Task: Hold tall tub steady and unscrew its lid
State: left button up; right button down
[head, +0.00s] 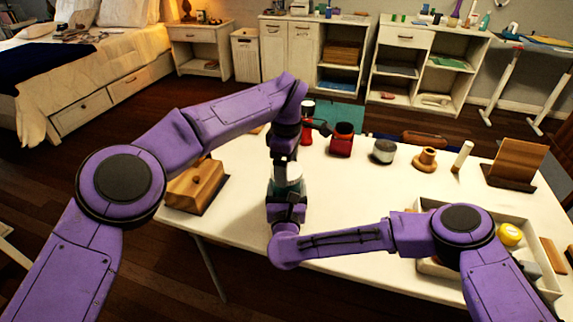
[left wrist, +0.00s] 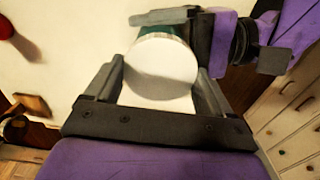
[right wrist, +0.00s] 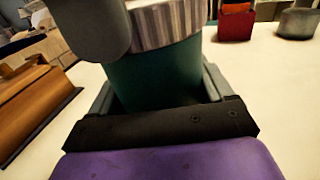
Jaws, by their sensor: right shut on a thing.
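The tall tub is dark green (head: 289,187) with a white ribbed lid (head: 289,171). It stands upright near the front middle of the table, partly hidden by my arms. My right gripper (head: 287,197) is shut on the tub's green body, with a finger on each side in the right wrist view (right wrist: 160,85). My left gripper (head: 286,158) comes down from above. Its open fingers straddle the lid, and the lid's round white top (left wrist: 162,60) shows between them in the left wrist view. Whether a finger touches the lid is hard to tell.
A wooden box (head: 196,188) stands left on the table (head: 245,160). A red-and-black jar (head: 342,141), a grey tin (head: 384,151), a turned wooden piece (head: 425,160) and a wooden stand (head: 517,160) line the back. A pale tray (head: 432,268) with a yellow item (head: 508,234) is at right.

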pick_arm(q)
jog(key=n, duration=0.4)
jog(key=shift+n, duration=0.3)
jog(key=n, duration=0.9)
pick_arm(e)
jog(key=shift+a, duration=0.1)
pick_arm(q)
jog(key=n, duration=1.2)
jog(key=shift+n, duration=0.3)
pick_arm(e)
jog(key=shift+s, duration=0.1)
pick_arm(q)
jog(key=n, duration=0.5)
jog(key=shift+d+r+n, duration=0.1)
jog(key=shift+n, duration=0.2)
jog(key=n, duration=0.4)
